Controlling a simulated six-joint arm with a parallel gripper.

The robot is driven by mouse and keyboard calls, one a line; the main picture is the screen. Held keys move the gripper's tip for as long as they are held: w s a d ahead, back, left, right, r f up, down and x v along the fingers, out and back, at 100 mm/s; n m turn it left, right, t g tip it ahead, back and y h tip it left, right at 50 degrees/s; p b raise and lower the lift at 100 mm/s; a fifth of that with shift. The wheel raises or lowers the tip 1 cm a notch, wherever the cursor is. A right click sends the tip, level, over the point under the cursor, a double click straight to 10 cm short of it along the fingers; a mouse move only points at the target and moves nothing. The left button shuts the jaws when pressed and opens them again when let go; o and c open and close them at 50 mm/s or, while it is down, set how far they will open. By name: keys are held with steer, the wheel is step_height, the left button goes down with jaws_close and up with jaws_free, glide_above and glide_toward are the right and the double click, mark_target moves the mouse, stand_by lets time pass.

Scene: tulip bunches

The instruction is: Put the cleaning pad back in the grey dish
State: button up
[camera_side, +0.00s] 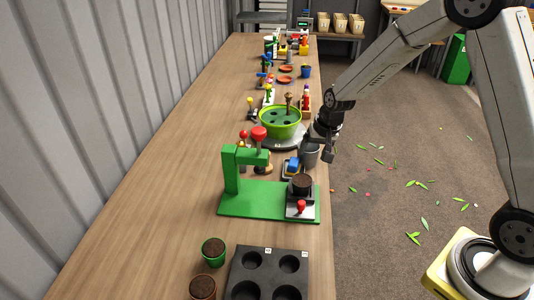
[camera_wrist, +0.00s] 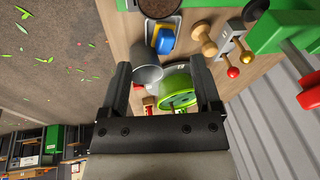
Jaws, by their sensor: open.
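The cleaning pad looks like a small blue-and-yellow block (camera_side: 292,166), near the table's right edge behind the green press. In the wrist view the pad (camera_wrist: 165,40) is at the top middle. A dark grey rim (camera_side: 285,175) shows under or beside it; I cannot tell whether this is the grey dish or whether the pad is inside it. My gripper (camera_side: 324,152) is open at the table's right edge, beside a grey cup (camera_side: 310,155). In the wrist view the cup (camera_wrist: 146,72) shows between the fingers (camera_wrist: 160,82); nothing is visibly held.
The green press (camera_side: 265,200) stands in front with a dark pot (camera_side: 301,184) on it. A green bowl (camera_side: 279,122) stands behind. Wooden and red-knobbed tools (camera_wrist: 204,40) are close to the pad. The table's left side is clear.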

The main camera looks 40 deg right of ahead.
steer(key=s+a+r+n, duration=0.2)
steer(key=s+n, duration=0.1)
steer(key=s, duration=0.6)
steer(key=s+a+r+n, duration=0.2)
steer(key=s+a+n, duration=0.1)
steer(key=s, duration=0.6)
steer(key=shift+r+n+g, duration=0.2)
steer(key=shift+n+g, duration=0.1)
steer(key=shift+n, duration=0.2)
steer(key=shift+s, duration=0.1)
